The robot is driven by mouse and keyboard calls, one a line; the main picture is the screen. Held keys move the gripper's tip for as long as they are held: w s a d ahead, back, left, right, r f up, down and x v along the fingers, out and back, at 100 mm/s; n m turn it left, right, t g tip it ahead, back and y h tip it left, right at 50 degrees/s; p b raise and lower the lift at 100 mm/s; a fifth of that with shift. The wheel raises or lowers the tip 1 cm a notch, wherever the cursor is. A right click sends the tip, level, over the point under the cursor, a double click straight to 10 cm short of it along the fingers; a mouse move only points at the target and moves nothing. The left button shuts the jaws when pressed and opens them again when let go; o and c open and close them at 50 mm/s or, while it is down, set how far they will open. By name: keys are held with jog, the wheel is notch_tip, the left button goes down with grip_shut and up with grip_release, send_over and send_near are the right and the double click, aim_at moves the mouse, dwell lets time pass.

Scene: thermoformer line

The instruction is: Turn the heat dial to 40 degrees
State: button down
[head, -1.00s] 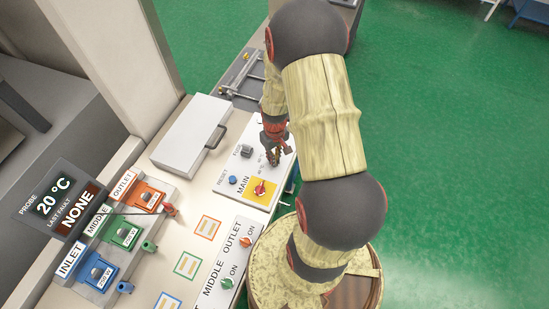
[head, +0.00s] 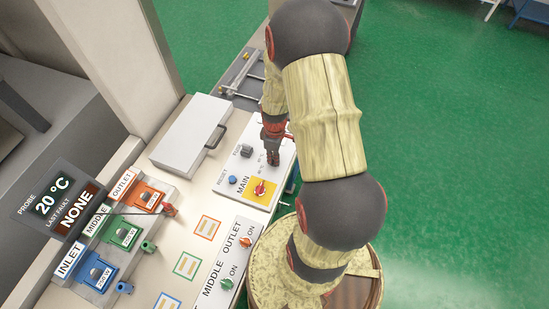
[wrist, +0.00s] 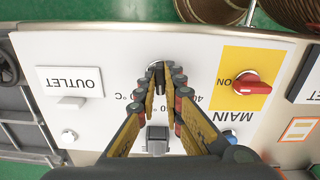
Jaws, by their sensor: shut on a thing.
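The heat dial (wrist: 157,66) is a small dark knob on the white panel, at the upper middle of the wrist view. My gripper (wrist: 162,72) is shut on it, with one fingertip on each side. In the head view my gripper (head: 272,158) points down at the panel, and its fingers hide the dial. Parts of the degree markings (wrist: 128,103) show beside the fingers, upside down in the wrist view. The fingers cover much of the scale, so I cannot tell which value the dial points to.
The red MAIN switch (head: 261,188) on its yellow plate and the blue reset button (head: 232,180) are close by. A grey block (head: 246,150) stands left of my gripper. A white lidded case (head: 190,134) lies farther left. The probe display (head: 56,205) reads 20 °C.

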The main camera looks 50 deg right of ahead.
jog(key=shift+n, duration=0.7)
jog(key=n, duration=0.4)
jog(key=shift+n, duration=0.4)
jog(key=n, duration=0.4)
jog(key=c, duration=2)
grip_release()
jog(key=shift+o, duration=0.8)
jog(key=shift+r, duration=0.1)
